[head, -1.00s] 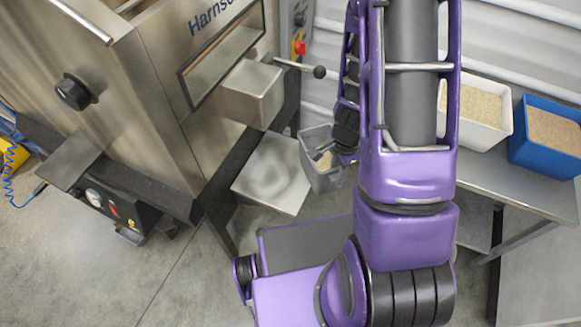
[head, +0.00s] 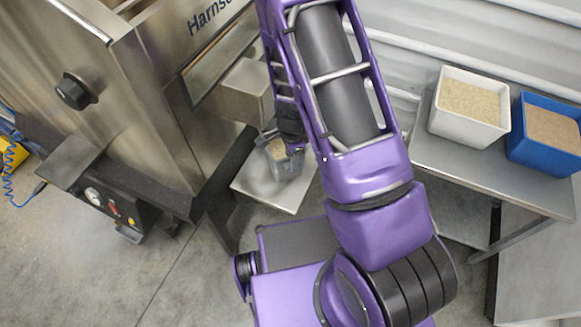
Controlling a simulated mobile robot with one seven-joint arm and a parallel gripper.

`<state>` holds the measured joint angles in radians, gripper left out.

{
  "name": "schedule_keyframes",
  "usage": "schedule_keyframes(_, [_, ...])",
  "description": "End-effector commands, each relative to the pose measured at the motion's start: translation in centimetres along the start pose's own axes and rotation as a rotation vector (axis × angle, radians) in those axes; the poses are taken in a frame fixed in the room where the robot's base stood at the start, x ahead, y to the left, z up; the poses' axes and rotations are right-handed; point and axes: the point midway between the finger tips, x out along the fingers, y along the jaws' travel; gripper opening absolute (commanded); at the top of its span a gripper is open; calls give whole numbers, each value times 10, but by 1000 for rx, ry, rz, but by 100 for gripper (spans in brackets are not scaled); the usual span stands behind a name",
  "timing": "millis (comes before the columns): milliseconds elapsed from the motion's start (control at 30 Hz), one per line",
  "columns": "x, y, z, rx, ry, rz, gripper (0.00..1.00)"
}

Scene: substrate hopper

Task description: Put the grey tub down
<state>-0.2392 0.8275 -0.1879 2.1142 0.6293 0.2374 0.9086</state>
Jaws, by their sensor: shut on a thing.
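The grey tub (head: 287,164) is small and partly hidden behind my purple arm in the head view. It has light brown grainy stuff inside. My gripper (head: 268,137) is shut on the tub at its far left rim, though the fingers are mostly hidden. The tub appears over the right part of the square metal plate (head: 262,188) under the hopper's spout. I cannot tell whether its base touches the plate.
The steel hopper (head: 135,110) with its box-shaped spout (head: 246,90) stands left of and above the tub. On the right, a metal table (head: 450,168) bears a white tub (head: 468,108) and a blue tub (head: 545,135), both filled. The floor in front is clear.

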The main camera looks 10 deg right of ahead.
Motion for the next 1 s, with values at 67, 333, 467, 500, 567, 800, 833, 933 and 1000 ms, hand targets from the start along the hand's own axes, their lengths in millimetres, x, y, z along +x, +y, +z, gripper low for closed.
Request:
schedule_keyframes(67, [5,-1,-1,1,0,-2,0])
schedule_keyframes(333, [38,-3,2,0,1,-3,0])
schedule_keyframes(467, [38,-4,2,1,1,-4,0])
schedule_keyframes(500, [38,-3,2,1,1,-4,0])
schedule_keyframes(567, [38,-3,2,1,1,-4,0])
schedule_keyframes(800, [41,-2,2,1,0,-1,51])
schedule_keyframes(833, [41,-2,2,1,0,-1,56])
schedule_keyframes(933, [41,-2,2,1,0,-1,65])
schedule_keyframes(1000, [41,-2,2,1,0,-1,65])
